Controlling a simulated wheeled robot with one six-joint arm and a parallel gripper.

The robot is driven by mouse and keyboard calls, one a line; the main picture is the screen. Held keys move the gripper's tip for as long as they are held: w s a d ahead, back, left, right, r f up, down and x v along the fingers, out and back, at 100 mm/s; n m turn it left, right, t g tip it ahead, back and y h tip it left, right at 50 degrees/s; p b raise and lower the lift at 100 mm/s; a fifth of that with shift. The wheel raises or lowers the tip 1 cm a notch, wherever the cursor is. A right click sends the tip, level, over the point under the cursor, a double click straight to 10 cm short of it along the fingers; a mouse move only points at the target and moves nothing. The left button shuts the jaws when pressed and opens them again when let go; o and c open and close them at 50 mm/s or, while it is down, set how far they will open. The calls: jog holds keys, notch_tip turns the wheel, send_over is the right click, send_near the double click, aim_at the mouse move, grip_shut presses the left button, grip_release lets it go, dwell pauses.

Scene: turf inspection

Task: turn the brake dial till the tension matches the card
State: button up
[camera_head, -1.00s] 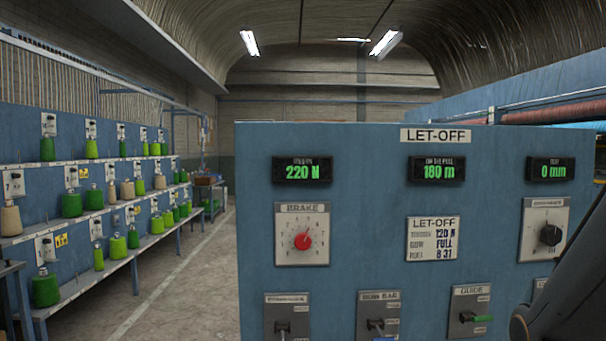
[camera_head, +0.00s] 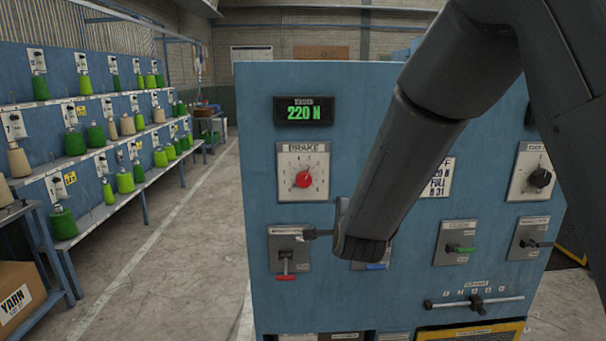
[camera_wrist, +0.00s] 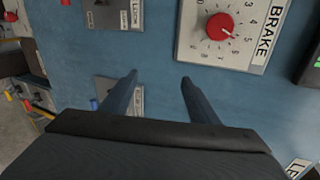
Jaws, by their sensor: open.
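The red brake dial (camera_head: 303,180) sits on a white numbered plate marked BRAKE on the blue panel. In the wrist view the dial (camera_wrist: 220,26) is at the upper right, beyond my fingertips. The tension display (camera_head: 310,111) above it reads 220 N in green. The LET-OFF card (camera_head: 439,180) is partly hidden behind my arm; "20 N", "FULL" and "31" show. My gripper (camera_wrist: 158,80) is open and empty, its two fingers apart in front of bare blue panel, and not touching the dial.
A second, black dial (camera_head: 540,178) is at the right. Yarn racks (camera_head: 90,150) stand left across an open floor aisle (camera_head: 185,235).

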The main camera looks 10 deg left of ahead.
aim_at(304, 181)
jog(key=a+r+m+t+y+p, duration=0.15)
jog(key=a+r+m+t, duration=0.25)
jog(key=a+r+m, duration=0.4)
jog(key=w+a+p, duration=0.1)
jog(key=w, duration=0.1)
jog(key=w+a+f+n, duration=0.1)
jog(key=w, duration=0.2)
jog(key=w+a+n+p, duration=0.1)
jog(key=w, duration=0.1)
jog(key=shift+w+f+p, duration=0.15)
jog(key=shift+w+p, duration=0.15)
jog(key=shift+w, duration=0.05)
jog(key=shift+n, duration=0.3)
jog(key=c, duration=1)
